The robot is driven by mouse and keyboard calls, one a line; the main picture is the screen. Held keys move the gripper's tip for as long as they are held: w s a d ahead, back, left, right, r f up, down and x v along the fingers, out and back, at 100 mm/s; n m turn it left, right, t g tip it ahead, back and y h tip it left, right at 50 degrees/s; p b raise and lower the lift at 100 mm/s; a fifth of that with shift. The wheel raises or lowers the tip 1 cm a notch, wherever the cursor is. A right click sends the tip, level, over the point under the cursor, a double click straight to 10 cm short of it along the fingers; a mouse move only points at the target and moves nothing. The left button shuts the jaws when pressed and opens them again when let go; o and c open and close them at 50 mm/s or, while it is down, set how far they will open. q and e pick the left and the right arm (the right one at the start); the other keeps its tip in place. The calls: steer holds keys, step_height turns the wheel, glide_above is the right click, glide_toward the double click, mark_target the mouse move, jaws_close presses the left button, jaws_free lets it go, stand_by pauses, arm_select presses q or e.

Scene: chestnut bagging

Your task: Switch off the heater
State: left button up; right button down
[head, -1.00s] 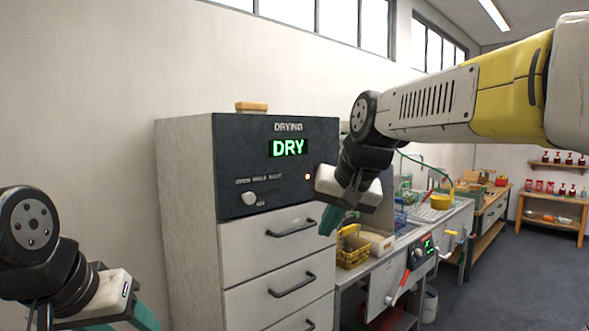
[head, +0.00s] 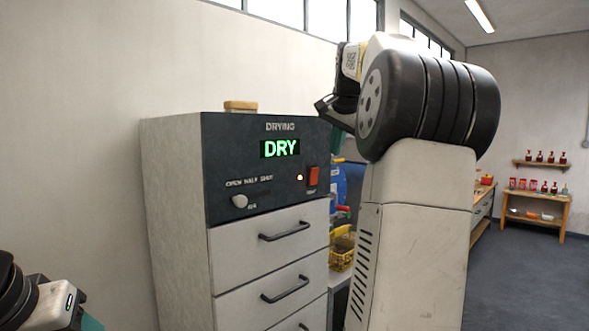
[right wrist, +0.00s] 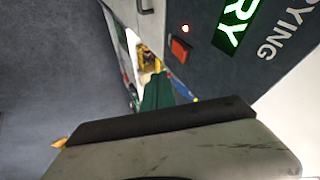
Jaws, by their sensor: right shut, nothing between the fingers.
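The drying cabinet's dark panel (head: 225,150) shows a green DRY display (head: 280,148). A red rocker switch (head: 313,177) sits at the panel's right edge, with a small lit lamp (head: 300,178) beside it. The switch also shows in the right wrist view (right wrist: 180,49). My right gripper (head: 337,140) is shut and empty, above and right of the switch in the head view. Its green fingers (right wrist: 157,92) appear just short of the switch in the right wrist view, with a gap between. My left gripper (head: 92,322) is partly cut off at the lower left.
A grey knob (head: 239,201) sits lower left on the panel, above drawers with dark handles (head: 285,230). A wooden block (head: 240,105) lies on top. A yellow basket (head: 342,250) stands right of the cabinet, partly hidden by my right arm. Floor (head: 520,270) is clear at right.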

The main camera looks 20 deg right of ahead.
mark_target(317, 168)
steer(key=w+f, duration=0.7)
steer(key=w, duration=0.2)
steer(key=shift+w+f, duration=0.15)
steer(key=shift+w, duration=0.2)
steer(key=shift+d, duration=0.1)
steer(key=shift+w+a, duration=0.2)
steer(key=shift+w, duration=0.15)
steer(key=shift+r, duration=0.25)
steer(key=shift+r, duration=0.75)
